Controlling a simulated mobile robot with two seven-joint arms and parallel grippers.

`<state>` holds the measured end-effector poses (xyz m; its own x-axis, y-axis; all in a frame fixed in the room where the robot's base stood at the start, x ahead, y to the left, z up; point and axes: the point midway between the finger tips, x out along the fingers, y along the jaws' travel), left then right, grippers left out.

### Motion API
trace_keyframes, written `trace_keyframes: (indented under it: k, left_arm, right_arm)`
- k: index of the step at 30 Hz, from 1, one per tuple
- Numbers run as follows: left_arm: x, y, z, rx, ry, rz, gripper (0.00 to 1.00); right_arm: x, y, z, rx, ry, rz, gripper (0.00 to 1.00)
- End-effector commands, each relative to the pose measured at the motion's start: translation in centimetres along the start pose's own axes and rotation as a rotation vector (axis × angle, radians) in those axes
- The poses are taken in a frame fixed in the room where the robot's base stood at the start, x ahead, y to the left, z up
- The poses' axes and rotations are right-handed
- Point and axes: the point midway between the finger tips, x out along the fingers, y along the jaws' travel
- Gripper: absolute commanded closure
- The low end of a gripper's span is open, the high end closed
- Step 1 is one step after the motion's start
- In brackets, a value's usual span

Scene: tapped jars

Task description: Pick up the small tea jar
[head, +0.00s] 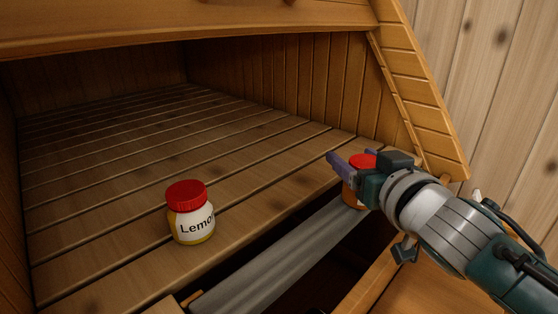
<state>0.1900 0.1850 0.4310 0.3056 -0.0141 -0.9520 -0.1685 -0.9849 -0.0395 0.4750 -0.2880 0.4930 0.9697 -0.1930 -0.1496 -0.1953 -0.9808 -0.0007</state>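A small jar with a red lid and an orange-brown body (348,196) stands at the right end of the wooden slatted shelf, near its front edge. My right gripper (337,164) is at this jar and hides much of it, including any label. Its purple-grey fingers reach past the lid on the left side. I cannot tell whether they are beside the jar or closed on it. A second jar (190,221) with a red lid and a white label reading "Lemo" stands upright on the slats at the left, apart from the gripper. My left gripper is out of view.
The slatted shelf (110,165) is bare behind the lemon jar. A grey metal bar (290,258) runs along a dark gap in front of the shelf. A wooden side wall (300,85) and a slanted plank frame (415,90) close off the right. A wooden beam (200,32) crosses above.

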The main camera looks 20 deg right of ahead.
Motion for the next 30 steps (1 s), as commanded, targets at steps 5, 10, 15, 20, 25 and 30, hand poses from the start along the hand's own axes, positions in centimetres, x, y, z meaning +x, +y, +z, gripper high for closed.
trace_keyframes:
  k: [5, 10, 15, 20, 25, 30]
  left_arm:
    - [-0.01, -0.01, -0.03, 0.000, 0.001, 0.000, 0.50]
    - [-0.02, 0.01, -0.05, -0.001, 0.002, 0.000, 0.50]
    - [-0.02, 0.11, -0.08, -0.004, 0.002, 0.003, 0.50]
    - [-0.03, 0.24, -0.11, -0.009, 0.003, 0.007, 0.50]
    - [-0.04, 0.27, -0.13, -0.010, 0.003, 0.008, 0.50]
    - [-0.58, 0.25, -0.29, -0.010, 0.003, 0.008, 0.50]
  right_arm:
    - [-0.02, -0.01, 0.02, 0.000, 0.000, 0.000, 0.49]
    - [-0.02, -0.01, 0.03, 0.000, 0.000, 0.000, 0.68]
    - [-0.02, -0.01, 0.03, 0.000, 0.000, 0.000, 0.87]
    - [-0.02, -0.02, 0.04, 0.000, -0.001, 0.000, 1.00]
    - [-0.01, -0.03, -0.05, 0.000, 0.002, -0.001, 1.00]
    - [-0.10, -0.02, -0.69, 0.000, 0.002, -0.001, 1.00]
